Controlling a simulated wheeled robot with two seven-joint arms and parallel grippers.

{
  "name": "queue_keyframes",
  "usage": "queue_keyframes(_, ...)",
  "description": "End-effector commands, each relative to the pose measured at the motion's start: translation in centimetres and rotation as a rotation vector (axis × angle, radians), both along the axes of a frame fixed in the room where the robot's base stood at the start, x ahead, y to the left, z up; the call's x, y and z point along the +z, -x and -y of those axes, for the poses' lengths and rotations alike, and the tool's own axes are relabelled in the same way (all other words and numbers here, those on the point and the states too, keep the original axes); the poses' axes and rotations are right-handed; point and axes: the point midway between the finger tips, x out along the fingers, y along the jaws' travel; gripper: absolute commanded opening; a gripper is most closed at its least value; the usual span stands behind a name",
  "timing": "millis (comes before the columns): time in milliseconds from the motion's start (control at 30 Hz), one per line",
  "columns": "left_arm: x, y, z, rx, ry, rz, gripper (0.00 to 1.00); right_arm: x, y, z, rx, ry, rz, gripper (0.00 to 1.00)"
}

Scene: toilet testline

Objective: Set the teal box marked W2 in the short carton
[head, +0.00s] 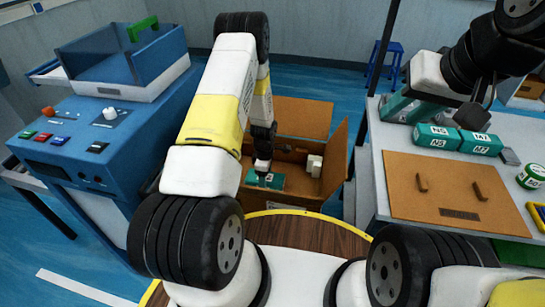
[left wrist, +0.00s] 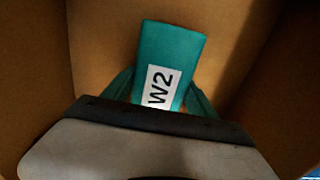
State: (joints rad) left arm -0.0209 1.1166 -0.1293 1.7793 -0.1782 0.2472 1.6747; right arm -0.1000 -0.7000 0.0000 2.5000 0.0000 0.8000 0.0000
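The teal box marked W2 (left wrist: 172,60) is inside the open brown carton (head: 307,118), and its label faces the left wrist camera. In the head view the teal box (head: 270,181) shows low in the carton's left part. My left gripper (head: 262,165) reaches down into the carton. In the left wrist view its fingers (left wrist: 160,95) lie against both sides of the box, so it is shut on it. Whether the box touches the carton floor is hard to tell. My right gripper (head: 471,116) is above the right table; its finger gap is not clear.
A small white item (head: 314,165) is in the carton's right part. Teal boxes marked N5 (head: 437,136) and N7 (head: 480,143) stand on the right table behind a brown board (head: 450,190). A blue machine (head: 110,130) stands left. A blue stool (head: 385,62) is behind.

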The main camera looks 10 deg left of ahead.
Motion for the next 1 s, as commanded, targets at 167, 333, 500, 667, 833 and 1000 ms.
queue_keyframes(167, 0.0, 0.0, 0.0, -0.001, 0.000, 0.000, 0.87, 0.0, 0.0, 0.0, 0.000, 0.000, 0.000, 0.36)
queue_keyframes(333, 0.0, 0.0, 0.0, -0.001, 0.000, 0.000, 0.87, 0.0, 0.0, 0.0, 0.000, 0.000, 0.000, 0.36)
queue_keyframes(500, 0.7, 0.0, 0.0, -0.001, 0.000, 0.001, 0.87, 0.0, 0.0, 0.0, 0.000, 0.000, 0.000, 0.36)
queue_keyframes(667, 3.5, -0.1, 0.0, -0.002, -0.001, 0.004, 0.87, 0.0, 0.0, 0.0, 0.000, 0.000, 0.000, 0.36)
queue_keyframes(833, 7.3, -0.1, 0.0, -0.001, -0.001, 0.004, 0.87, 0.0, 0.0, 0.0, 0.000, 0.000, 0.000, 0.36)
queue_keyframes(1000, 10.4, -0.1, 0.0, -0.002, -0.001, 0.003, 0.87, 0.0, 0.0, 0.0, 0.000, 0.000, 0.000, 0.36)
